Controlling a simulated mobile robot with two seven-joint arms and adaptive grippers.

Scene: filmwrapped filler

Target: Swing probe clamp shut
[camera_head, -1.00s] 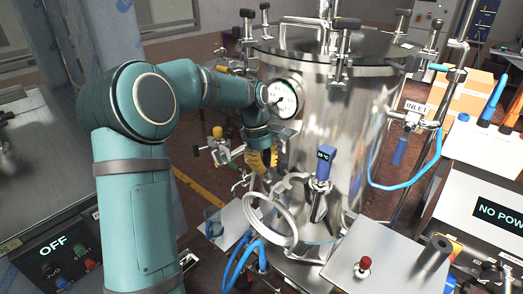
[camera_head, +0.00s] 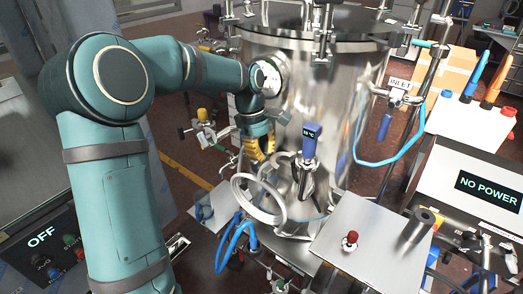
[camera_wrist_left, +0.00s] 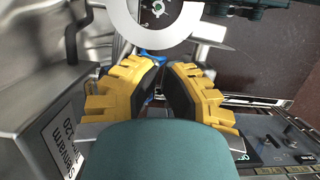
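The steel clamp (camera_head: 304,178) sits low on the front of the tall vessel (camera_head: 325,100), beneath a blue probe head (camera_head: 311,140) with a small display. The clamp's exact swing angle is too small to tell. My left gripper (camera_head: 262,150), with yellow fingers, is left of the probe, close to the vessel wall and above a pale hose loop (camera_head: 240,190). In the left wrist view its fingertips (camera_wrist_left: 163,66) come together, with nothing held visible between them. A pale ring-shaped part (camera_wrist_left: 125,30) lies beyond the tips. My right gripper is out of view.
Blue hoses (camera_head: 232,235) hang below the loop. A grey plate (camera_head: 370,235) with a red knob (camera_head: 350,240) stands at front right. Valves (camera_head: 205,130) project left of the vessel. A panel reading NO POWER (camera_head: 487,190) is at right.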

